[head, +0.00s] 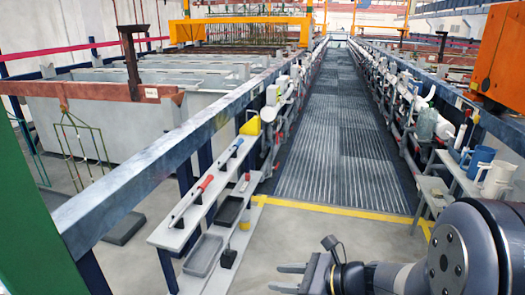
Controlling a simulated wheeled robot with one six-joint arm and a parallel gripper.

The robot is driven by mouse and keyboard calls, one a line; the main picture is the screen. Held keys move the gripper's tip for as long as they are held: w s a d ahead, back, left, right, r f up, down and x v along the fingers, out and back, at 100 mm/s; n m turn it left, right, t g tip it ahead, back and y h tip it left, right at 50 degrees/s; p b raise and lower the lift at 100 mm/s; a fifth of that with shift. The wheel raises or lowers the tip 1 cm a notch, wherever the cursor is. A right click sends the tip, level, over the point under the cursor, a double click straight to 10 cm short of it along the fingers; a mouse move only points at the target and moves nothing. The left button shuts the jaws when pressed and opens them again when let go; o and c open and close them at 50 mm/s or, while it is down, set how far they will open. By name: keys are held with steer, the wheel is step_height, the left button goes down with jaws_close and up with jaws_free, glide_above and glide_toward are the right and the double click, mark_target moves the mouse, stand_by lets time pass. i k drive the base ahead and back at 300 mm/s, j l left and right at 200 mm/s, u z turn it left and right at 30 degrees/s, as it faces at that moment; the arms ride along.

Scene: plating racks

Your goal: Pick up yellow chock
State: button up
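A yellow wedge-shaped piece (251,127), which looks like the yellow chock, sits at the far end of the upper shelf on the left, close to the blue rail. It is small in view and its underside is hard to make out. My gripper (284,278) is at the bottom middle, over the grey floor, with its two fingers apart and nothing between them. It is well apart from the yellow piece, nearer to me and lower in the picture.
The two-level white shelf (165,238) holds red- and blue-handled tools and dark trays (229,211). A long blue rail (150,165) runs beside it. Pitchers (497,178) stand on a right-hand shelf. The grated walkway (335,165) is clear beyond a yellow floor line.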

mark_target(252, 127)
steer(key=i, duration=0.95)
steer(key=i+u, duration=0.1)
steer(key=i, duration=0.85)
steer(key=i+l, duration=0.2)
steer(key=i, duration=0.7)
steer(key=i+l+u, duration=0.1)
steer(key=i, duration=0.85)
